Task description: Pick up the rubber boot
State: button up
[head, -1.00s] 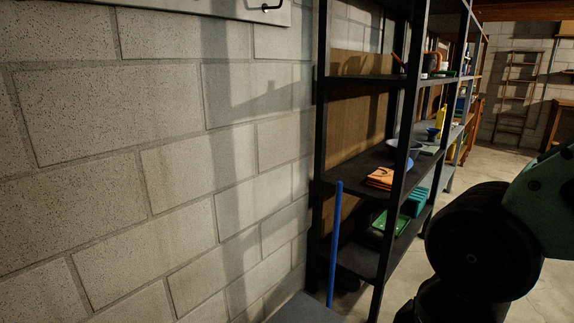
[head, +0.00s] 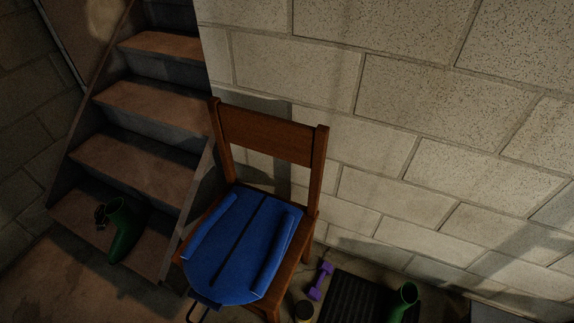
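A second green boot (head: 403,301) stands at the lower right on a black ribbed tray, partly cut off by the bottom edge. My gripper is not in the head view.
A wooden chair (head: 268,134) with a blue bag-like item (head: 243,246) on its seat stands between the two boots, against the block wall (head: 434,115). A purple dumbbell (head: 320,281) and a black tray (head: 351,299) are on the floor. Wooden stairs (head: 148,101) rise at the left.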

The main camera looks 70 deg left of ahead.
aim_at(130, 226)
jog(key=u, duration=3.55)
jog(key=i+j+z, duration=0.1)
jog(key=i+j, duration=0.15)
jog(key=j, duration=0.25)
jog(key=i+j+z, duration=0.1)
jog(key=i+j, duration=0.15)
jog(key=j, duration=0.25)
jog(key=i+j+z, duration=0.15)
jog(key=j, duration=0.35)
jog(key=i+j+z, duration=0.1)
jog(key=i+j, duration=0.2)
jog(key=j, duration=0.3)
jog(key=i+j+z, duration=0.1)
jog(key=j, duration=0.45)
jog(key=i+j+z, duration=0.1)
jog(key=j, duration=0.45)
jog(key=i+j+z, duration=0.15)
jog(key=j, duration=0.45)
jog(key=i+j+z, duration=0.1)
jog(key=j, duration=0.55)
jog(key=i, duration=0.1)
